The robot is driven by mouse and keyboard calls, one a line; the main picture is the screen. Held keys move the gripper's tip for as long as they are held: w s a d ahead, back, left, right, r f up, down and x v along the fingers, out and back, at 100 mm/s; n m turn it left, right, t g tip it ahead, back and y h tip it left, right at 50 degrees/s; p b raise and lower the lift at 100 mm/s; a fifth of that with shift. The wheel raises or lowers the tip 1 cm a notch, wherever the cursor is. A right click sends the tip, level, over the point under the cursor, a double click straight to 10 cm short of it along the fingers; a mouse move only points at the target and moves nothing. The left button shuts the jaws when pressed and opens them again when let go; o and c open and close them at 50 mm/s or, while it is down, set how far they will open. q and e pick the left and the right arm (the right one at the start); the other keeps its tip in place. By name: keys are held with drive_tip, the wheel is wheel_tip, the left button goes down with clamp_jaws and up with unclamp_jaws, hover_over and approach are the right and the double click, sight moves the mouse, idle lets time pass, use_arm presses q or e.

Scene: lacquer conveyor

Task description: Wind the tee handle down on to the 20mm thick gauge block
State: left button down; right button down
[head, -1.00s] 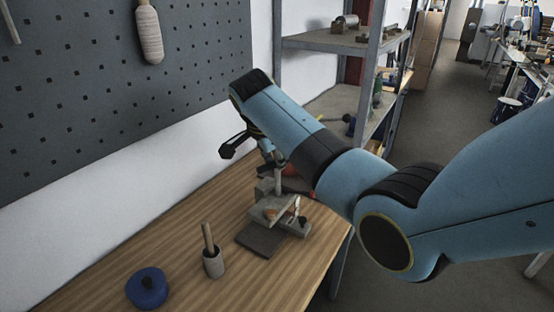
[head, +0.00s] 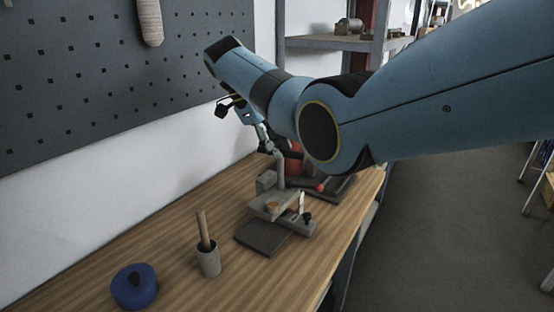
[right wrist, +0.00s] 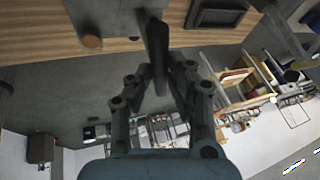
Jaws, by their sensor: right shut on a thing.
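A small grey clamp fixture (head: 268,205) stands on the wooden bench, with an upright grey post (head: 281,175) above it. My right gripper (head: 272,148) is at the top of this post. In the right wrist view, my right gripper (right wrist: 158,75) is shut on a dark bar, which looks like the tee handle (right wrist: 157,38). The handle is mostly hidden by the gripper in the head view. I cannot tell which grey piece of the fixture is the 20mm gauge block, or the gap above it. My left gripper is not in view.
A grey cup with a wooden stick (head: 208,260) and a blue round tin (head: 134,287) stand in front left on the bench (head: 180,242). A dark flat plate (head: 262,238) lies before the fixture. The pegboard wall (head: 110,90) is at the left, shelving behind.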

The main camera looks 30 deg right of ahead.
drive_tip(key=m+b, duration=0.1)
drive_tip(key=m+g+b, duration=0.1)
drive_tip(key=shift+w+d+f+m+y+b, duration=0.1)
drive_tip(key=shift+w+f+m+y+b, duration=0.1)
drive_tip(key=shift+m+y+b, duration=0.1)
drive_tip(key=shift+r+m+g+y+b, duration=0.2)
drive_tip(key=shift+m+g+y+b, duration=0.2)
drive_tip(key=shift+m+b, duration=0.65)
